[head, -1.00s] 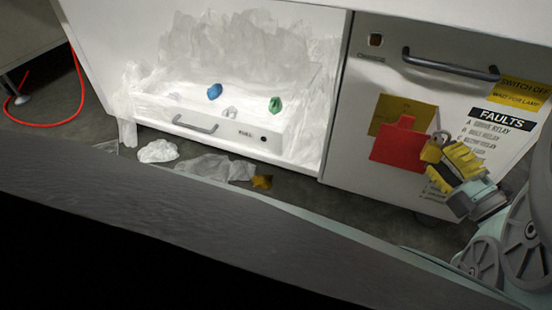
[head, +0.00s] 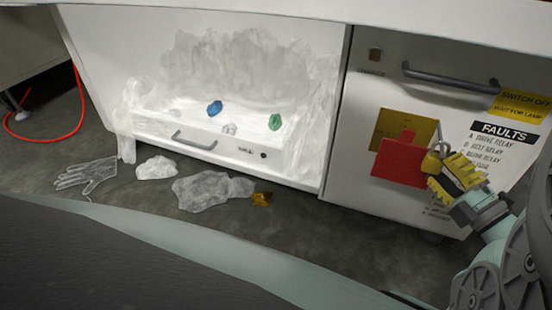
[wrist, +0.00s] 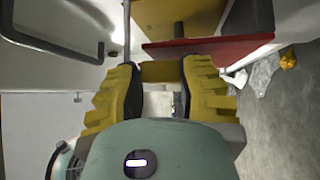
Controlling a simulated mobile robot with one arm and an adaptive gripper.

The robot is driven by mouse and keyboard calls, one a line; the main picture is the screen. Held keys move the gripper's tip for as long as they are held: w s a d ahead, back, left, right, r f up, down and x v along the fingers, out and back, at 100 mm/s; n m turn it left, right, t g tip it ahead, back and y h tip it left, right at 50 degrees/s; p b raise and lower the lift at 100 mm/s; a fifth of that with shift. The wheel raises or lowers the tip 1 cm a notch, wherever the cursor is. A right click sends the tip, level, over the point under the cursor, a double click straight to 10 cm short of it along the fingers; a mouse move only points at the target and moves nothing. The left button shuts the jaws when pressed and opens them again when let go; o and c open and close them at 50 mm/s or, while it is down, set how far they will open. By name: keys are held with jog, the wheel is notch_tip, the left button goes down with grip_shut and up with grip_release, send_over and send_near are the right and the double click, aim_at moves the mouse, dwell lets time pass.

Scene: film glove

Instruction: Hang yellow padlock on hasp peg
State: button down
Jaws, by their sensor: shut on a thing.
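The yellow padlock (head: 431,163) is between the fingers of my gripper (head: 447,172), in front of the cabinet door at the right. In the wrist view, its yellow body (wrist: 160,72) shows between the fingertips (wrist: 158,82). The padlock is just right of a red plate (head: 402,163), which has a darker yellow plate (head: 388,122) behind it. I cannot tell whether the padlock touches the red plate. A thin grey rod (wrist: 127,30) stands above the left finger in the wrist view; I cannot tell whether it is the peg or the shackle.
A grey door handle (head: 450,75) juts out above, and shows left in the wrist view (wrist: 45,40). A FAULTS notice (head: 505,135) is right of the plates. A clear glove (head: 88,175) and crumpled film (head: 205,188) lie on the floor before a lit drawer (head: 195,125).

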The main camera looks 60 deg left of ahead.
jog(key=c, duration=0.6)
grip_release()
jog(key=shift+d, duration=0.1)
jog(key=shift+v, duration=5.9)
